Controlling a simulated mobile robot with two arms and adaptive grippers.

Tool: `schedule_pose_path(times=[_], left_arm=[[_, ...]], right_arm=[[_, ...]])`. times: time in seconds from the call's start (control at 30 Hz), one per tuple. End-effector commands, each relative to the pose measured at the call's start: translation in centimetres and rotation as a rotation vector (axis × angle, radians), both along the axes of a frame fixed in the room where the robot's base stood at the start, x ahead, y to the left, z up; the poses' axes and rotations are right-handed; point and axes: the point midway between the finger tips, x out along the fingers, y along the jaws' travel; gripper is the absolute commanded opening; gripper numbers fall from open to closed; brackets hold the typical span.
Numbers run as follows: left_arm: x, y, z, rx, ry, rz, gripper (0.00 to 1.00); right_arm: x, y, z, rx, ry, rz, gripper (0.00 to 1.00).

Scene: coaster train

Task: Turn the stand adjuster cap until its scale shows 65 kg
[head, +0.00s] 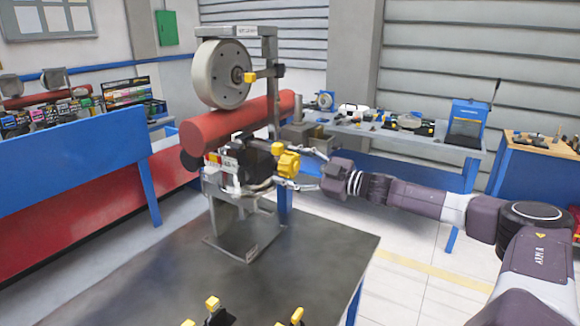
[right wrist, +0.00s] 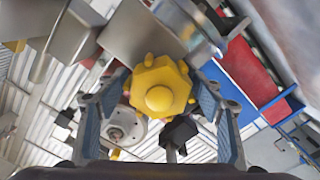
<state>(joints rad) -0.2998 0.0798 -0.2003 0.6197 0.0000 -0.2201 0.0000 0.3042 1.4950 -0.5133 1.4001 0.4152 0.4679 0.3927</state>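The yellow lobed adjuster cap (head: 287,163) sits on the right side of the stand (head: 270,75), below the red roller. In the right wrist view the cap (right wrist: 160,88) faces the camera. My right gripper (head: 285,167) reaches in from the right with one finger above and one below the cap. In the right wrist view its fingers (right wrist: 160,100) stand on both sides of the cap, open, with narrow gaps; contact is not clear. A white label (head: 228,163) shows beside the mechanism; no scale reading is legible. My left gripper is not in view.
The stand rises from a grey table (head: 300,275). Black parts with yellow tops (head: 213,308) are at the near table edge. A blue-legged workbench (head: 400,135) stands behind.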

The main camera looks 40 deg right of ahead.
Motion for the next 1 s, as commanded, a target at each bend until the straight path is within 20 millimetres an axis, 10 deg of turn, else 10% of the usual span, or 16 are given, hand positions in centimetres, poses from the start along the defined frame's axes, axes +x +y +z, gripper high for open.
schedule_pose_path(times=[1.0], left_arm=[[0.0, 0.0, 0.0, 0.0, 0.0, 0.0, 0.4]], right_arm=[[-4.3, -1.0, -0.1, -0.005, 0.005, 0.008, 0.7]])
